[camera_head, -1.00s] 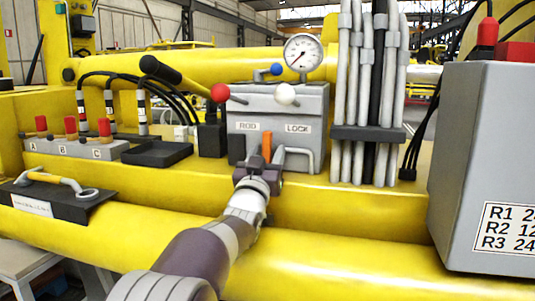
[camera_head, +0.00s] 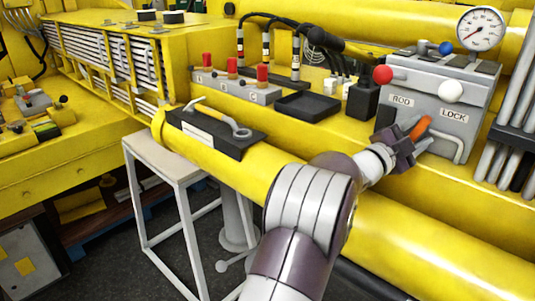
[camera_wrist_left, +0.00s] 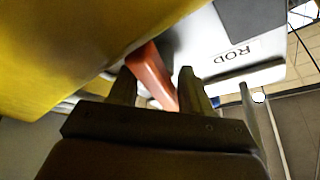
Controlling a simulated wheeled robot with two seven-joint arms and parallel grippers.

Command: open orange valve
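The orange valve handle (camera_head: 421,127) sits low on the front of the grey control box (camera_head: 430,102), below the ROD and LOCK labels. It leans up to the right in the head view. My left gripper (camera_head: 405,146) is at the handle, partly hiding its lower end. In the left wrist view the orange handle (camera_wrist_left: 150,75) shows between the two fingers of my left gripper (camera_wrist_left: 157,85). The fingers stand apart, with visible gaps beside the handle. Where the handle meets the valve is hidden. My right gripper is not in view.
A silver bent bar (camera_head: 458,148) stands close to the right of the handle. The yellow beam (camera_head: 440,235) runs below my arm. A white stand (camera_head: 165,165) is at left.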

